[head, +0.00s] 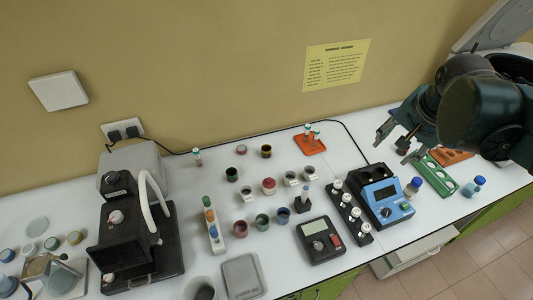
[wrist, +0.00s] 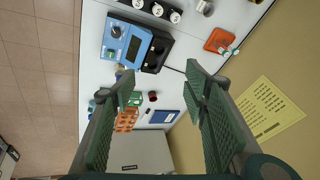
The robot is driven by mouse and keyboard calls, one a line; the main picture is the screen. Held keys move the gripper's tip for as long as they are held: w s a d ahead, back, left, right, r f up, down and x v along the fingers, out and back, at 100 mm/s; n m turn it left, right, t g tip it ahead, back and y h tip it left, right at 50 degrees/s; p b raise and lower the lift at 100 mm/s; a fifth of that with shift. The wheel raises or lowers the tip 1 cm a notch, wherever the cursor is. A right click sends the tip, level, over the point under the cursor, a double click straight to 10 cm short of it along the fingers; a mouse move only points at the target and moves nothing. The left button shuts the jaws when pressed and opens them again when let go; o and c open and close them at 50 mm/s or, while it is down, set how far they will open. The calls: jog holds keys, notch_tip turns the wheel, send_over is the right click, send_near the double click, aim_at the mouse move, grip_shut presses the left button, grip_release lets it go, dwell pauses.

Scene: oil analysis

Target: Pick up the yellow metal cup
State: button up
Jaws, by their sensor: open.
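A small cup with a yellowish-brown rim and dark inside (head: 266,152), likely the yellow metal cup, stands upright at the back middle of the white bench in the head view. I cannot make it out in the wrist view. My gripper (head: 399,146) is open and empty, well to the right of that cup, above the bench's right part. In the wrist view the two green fingers of my gripper (wrist: 159,72) are spread wide with nothing held between them.
Several similar cups stand around it, including a green cup (head: 231,174) and a red cup (head: 240,229). An orange rack with tubes (head: 310,146) stands to its right. A blue instrument (head: 383,201) and a green rack (head: 438,177) are near my gripper. The wall (head: 220,70) rises behind.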

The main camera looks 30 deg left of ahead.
jog(key=w+a+f+m+g, duration=0.1)
jog(key=w+a+f, duration=0.25)
jog(key=a, duration=0.35)
jog(key=w+a+f+m, duration=0.2)
jog(key=w+a, duration=0.3)
jog(key=a, duration=0.2)
jog(key=w+a+f+m+g, duration=0.1)
jog(key=w+a+f, duration=0.25)
jog(key=a, duration=0.35)
jog(key=w+a+f+m+g, duration=0.1)
jog(key=a+f+m, duration=0.1)
jog(key=a+f, duration=0.7)
jog(key=w+a+f+m+g+h+b, duration=0.1)
jog(key=a+f+m, duration=0.2)
jog(key=a+f, duration=0.6)
jog(key=a, duration=0.6)
jog(key=shift+w+a+f, duration=0.15)
jog(key=shift+w+f, duration=0.15)
jog(key=shift+f, duration=0.05)
jog(key=shift+f, duration=1.3)
